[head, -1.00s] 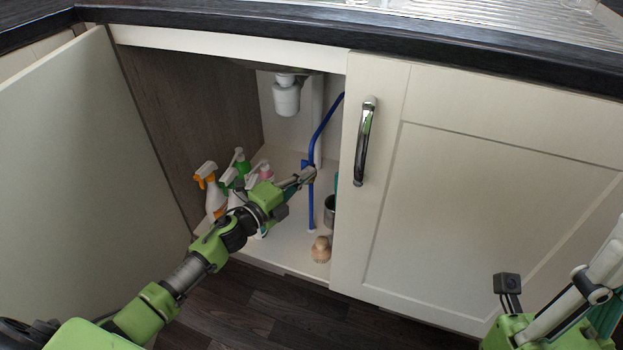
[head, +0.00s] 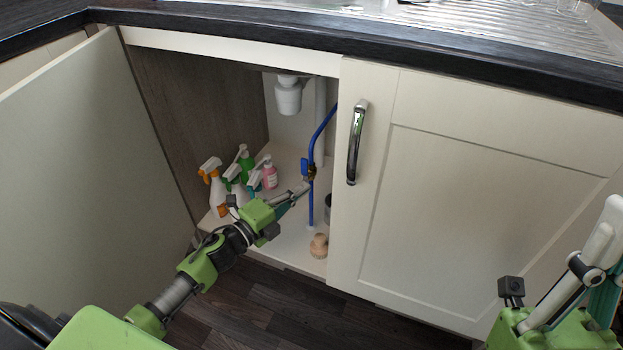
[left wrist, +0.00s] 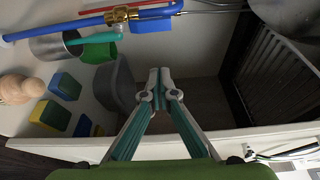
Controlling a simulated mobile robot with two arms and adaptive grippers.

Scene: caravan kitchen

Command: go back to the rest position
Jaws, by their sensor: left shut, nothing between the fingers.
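My left gripper (head: 303,187) is shut and empty. It reaches just inside the open sink cabinet, below and slightly left of the blue pipe's valve (head: 311,172), and looks apart from it. In the left wrist view the closed fingertips (left wrist: 160,76) have nothing between them, and the brass valve (left wrist: 122,14) lies beyond them at the top left. My right gripper (head: 603,255) points up at the right edge of the head view. It is partly cut off, and its opening cannot be made out.
Spray bottles (head: 215,188) and a pink bottle (head: 269,175) stand left of my left gripper. A brush (head: 319,246) sits by the cabinet's front edge. The open door (head: 80,180) flanks my left arm; the closed door (head: 470,190) is right. Sponges (left wrist: 65,86) show in the wrist view.

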